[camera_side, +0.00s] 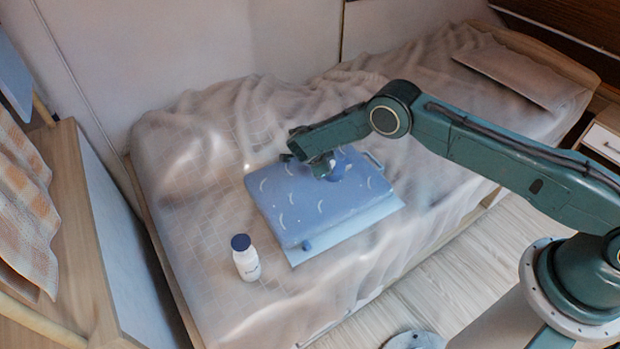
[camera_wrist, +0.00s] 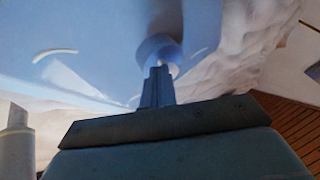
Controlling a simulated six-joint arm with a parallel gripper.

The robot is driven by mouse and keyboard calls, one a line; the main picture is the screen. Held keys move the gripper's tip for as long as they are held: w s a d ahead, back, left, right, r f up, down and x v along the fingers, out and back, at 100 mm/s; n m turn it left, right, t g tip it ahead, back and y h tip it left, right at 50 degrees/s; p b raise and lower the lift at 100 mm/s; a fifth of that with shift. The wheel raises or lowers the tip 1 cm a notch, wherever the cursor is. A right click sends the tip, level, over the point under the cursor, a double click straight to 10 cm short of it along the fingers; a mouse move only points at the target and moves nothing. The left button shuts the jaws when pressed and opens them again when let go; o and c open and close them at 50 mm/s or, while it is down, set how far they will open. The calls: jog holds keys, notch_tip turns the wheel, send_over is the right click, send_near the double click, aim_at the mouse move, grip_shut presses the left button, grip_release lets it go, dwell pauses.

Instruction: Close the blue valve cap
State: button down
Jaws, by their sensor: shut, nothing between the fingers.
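A flat blue cushion with white curved marks (camera_side: 290,200) lies on the bed; it also fills much of the wrist view (camera_wrist: 90,30). A rounded blue piece (camera_side: 338,172), which looks like the valve cap, is at its far right part. In the wrist view this round blue piece (camera_wrist: 160,47) is just beyond my fingertips, with a pale spot on it. My gripper (camera_side: 320,168) is shut and empty, low over the cushion beside the round piece; its closed fingers show in the wrist view (camera_wrist: 158,72). I cannot tell whether they touch it or whether the cap is closed.
A white bottle with a dark blue lid (camera_side: 246,262) stands on the bed left of the cushion. The rumpled bedding (camera_side: 190,200) around is mostly clear.

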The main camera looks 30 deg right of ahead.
dwell(0.4)
jog(key=shift+w+d, duration=0.3)
jog(key=shift+d, duration=0.55)
jog(key=shift+s+a, duration=0.1)
jog(key=shift+a, duration=0.05)
jog(key=shift+s+a+r, duration=0.15)
jog(key=shift+s+a, duration=0.35)
jog(key=shift+a, duration=0.15)
jog(key=shift+s+a+r, duration=0.2)
jog(key=shift+s+a, duration=0.4)
jog(key=shift+a, duration=0.15)
jog(key=w+v, duration=0.2)
jog(key=v, duration=0.7)
jog(key=shift+a+r, duration=0.45)
jog(key=shift+a, duration=0.05)
jog(key=shift+s, duration=0.1)
